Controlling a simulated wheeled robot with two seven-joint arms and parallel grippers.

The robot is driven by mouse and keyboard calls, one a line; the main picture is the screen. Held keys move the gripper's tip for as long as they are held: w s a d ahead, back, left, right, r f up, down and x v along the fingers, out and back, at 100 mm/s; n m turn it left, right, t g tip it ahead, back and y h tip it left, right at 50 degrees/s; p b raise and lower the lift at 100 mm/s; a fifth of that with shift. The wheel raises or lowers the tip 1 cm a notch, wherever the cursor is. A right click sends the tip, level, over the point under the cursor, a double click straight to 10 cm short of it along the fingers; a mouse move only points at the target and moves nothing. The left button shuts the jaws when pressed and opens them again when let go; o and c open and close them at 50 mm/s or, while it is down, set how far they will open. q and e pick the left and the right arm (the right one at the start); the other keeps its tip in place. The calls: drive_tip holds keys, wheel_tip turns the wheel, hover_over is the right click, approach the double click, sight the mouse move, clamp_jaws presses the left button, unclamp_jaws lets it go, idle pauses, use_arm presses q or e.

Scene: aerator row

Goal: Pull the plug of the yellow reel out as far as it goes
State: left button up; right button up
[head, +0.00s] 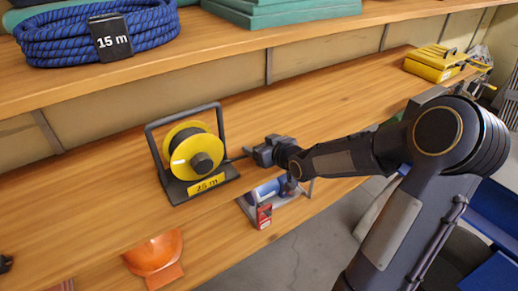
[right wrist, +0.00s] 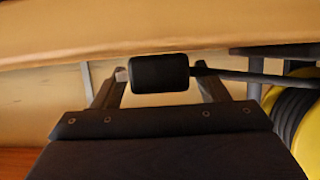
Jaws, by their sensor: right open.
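The yellow reel (head: 197,155) stands upright in a black frame on the wooden shelf, with a "25 m" label on its base. A short dark cord (head: 238,158) runs from its right side to my right gripper (head: 263,152). The cord (right wrist: 235,76) leads right to the reel (right wrist: 295,115). My right gripper is open around the plug; whether a finger touches it is unclear. I cannot make out my left gripper.
A blue rope coil marked "15 m" (head: 95,35) and green boxes (head: 275,8) are on the upper shelf. Yellow gear (head: 435,64) is at the far right. A blue tool (head: 268,190) and an orange helmet (head: 153,256) are lower down.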

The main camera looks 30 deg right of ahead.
use_arm(q)
drive_tip(key=shift+f, duration=0.1)
use_arm(e)
drive_tip(key=shift+w+f, duration=0.2)
drive_tip(key=shift+w, duration=0.3)
drive_tip(key=shift+c, duration=0.2)
